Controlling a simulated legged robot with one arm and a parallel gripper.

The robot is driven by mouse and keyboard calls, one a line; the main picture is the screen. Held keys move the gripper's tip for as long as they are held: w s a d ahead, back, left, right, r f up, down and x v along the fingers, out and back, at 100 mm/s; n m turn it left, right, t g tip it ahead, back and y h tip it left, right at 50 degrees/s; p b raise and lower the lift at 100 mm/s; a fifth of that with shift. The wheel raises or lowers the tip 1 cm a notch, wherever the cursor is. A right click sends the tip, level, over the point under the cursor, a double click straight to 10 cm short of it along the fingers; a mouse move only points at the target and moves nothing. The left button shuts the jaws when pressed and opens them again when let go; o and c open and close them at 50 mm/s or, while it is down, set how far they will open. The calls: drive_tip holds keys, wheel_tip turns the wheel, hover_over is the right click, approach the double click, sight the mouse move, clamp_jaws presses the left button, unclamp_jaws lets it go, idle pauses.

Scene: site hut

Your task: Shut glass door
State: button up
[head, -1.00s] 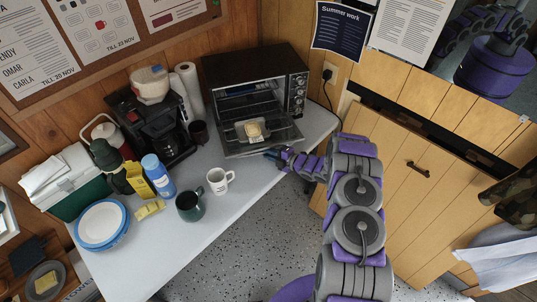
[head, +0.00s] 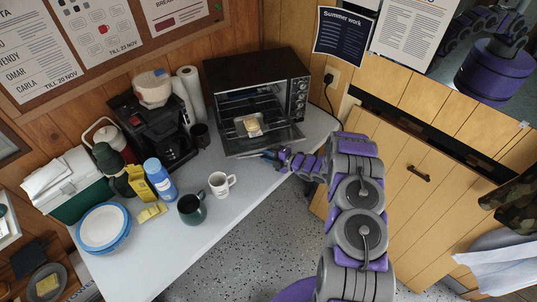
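The glass door (head: 278,139) belongs to the black toaster oven at the back of the table. It is folded down and open, lying out in front of the oven. A piece of yellowish food on a small tray (head: 253,126) shows at the oven's opening, over the door. My gripper (head: 266,155) is just in front of the door's front edge, low over the table. Whether it touches the door I cannot tell. Its fingers are small and dark in this view, and their gap is not clear.
The toaster oven (head: 255,67) stands against the wall. A white mug (head: 219,187), a dark green mug (head: 191,208) and a blue bottle (head: 158,177) stand to the left on the table (head: 215,225). A coffee maker (head: 158,125) is left of the oven.

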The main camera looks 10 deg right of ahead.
drive_tip(key=shift+d, duration=0.25)
drive_tip(key=shift+d+r, duration=0.1)
drive_tip(key=shift+d, duration=0.1)
drive_tip(key=p+v, duration=0.2)
drive_tip(key=v, duration=1.5)
drive_tip(key=shift+s+a, duration=0.15)
drive_tip(key=shift+s, duration=0.05)
